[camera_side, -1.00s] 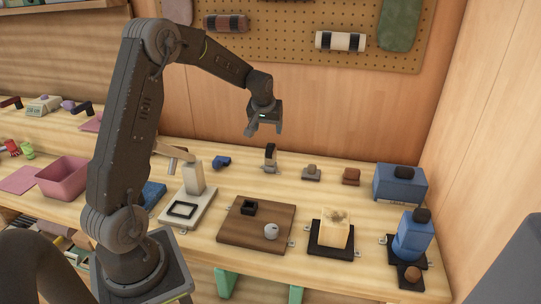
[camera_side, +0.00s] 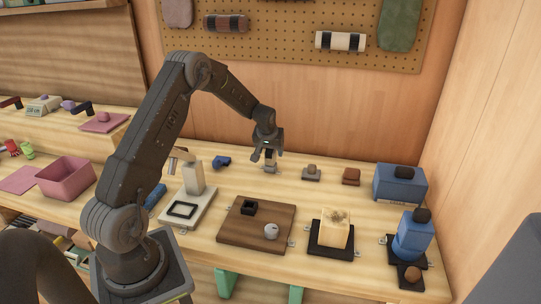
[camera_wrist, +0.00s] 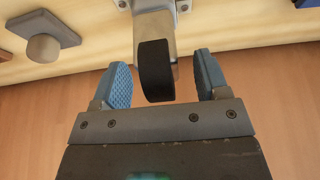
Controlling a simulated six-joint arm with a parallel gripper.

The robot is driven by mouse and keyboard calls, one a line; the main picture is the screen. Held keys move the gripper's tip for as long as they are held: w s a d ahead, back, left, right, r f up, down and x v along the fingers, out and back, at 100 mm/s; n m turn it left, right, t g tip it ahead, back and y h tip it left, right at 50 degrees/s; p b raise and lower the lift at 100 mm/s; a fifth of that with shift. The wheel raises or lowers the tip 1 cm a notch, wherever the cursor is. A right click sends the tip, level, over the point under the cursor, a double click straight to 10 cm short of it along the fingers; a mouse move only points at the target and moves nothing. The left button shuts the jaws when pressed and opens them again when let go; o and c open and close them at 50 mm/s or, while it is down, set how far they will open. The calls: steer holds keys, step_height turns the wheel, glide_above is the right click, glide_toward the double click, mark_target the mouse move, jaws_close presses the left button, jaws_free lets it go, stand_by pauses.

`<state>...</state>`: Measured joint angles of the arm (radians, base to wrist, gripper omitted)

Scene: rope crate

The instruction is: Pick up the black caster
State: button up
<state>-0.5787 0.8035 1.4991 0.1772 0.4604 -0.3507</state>
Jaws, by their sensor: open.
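The black caster (camera_wrist: 154,70) is a dark wheel on a grey and beige mount, seen between my gripper's two blue-padded fingers in the wrist view. In the side view its mount (camera_side: 270,168) stands at the back of the bench, and my gripper partly hides the caster. My gripper (camera_side: 268,153) points down over it; in the wrist view my gripper (camera_wrist: 163,80) is open. The left finger is clearly apart from the wheel, with a gap also on the right. I cannot tell whether the fingertips are fully down around the wheel.
A grey base with a round knob (camera_wrist: 43,47) sits to the left in the wrist view. In the side view, a blue part (camera_side: 221,161) lies left of the caster and a small knobbed block (camera_side: 311,173) right of it. A wooden board (camera_side: 255,236) lies in front.

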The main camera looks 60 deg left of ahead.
steer(key=shift+w+a+f, duration=0.1)
steer(key=shift+w+f, duration=0.05)
steer(key=shift+f, duration=0.3)
steer(key=c, duration=1.2)
steer(key=shift+r, duration=0.1)
